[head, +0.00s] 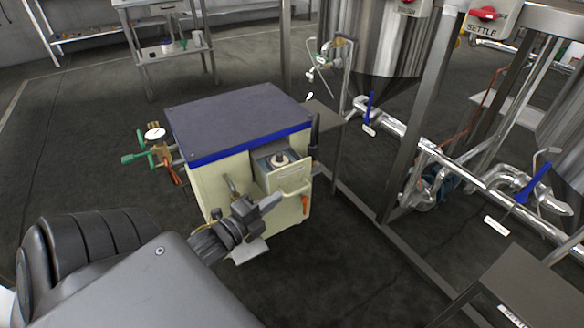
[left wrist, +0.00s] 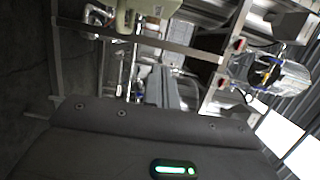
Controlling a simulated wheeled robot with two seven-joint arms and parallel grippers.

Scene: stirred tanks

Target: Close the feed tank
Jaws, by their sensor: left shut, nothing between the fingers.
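A steel tank (head: 375,40) stands on a frame at the top. A pipe with a blue valve handle (head: 370,108) and a small white tag runs below it. A second tank (head: 562,125) shows partly at the right edge, with another blue handle (head: 532,183) below it. One frame sign reads SETTLE (head: 482,30); I cannot read which tank is the feed tank. My left gripper (head: 268,203) is shut and empty, in front of the cream cabinet in this view; I cannot tell whether it touches it. My right gripper is not in view.
The cream cabinet (head: 235,180) with a dark top stands in the middle, with a gauge and green-handled valve (head: 140,157) at its left. Steel posts and a low floor rail (head: 350,200) stand right of it. A steel bench (head: 165,52) is behind. Floor at left is clear.

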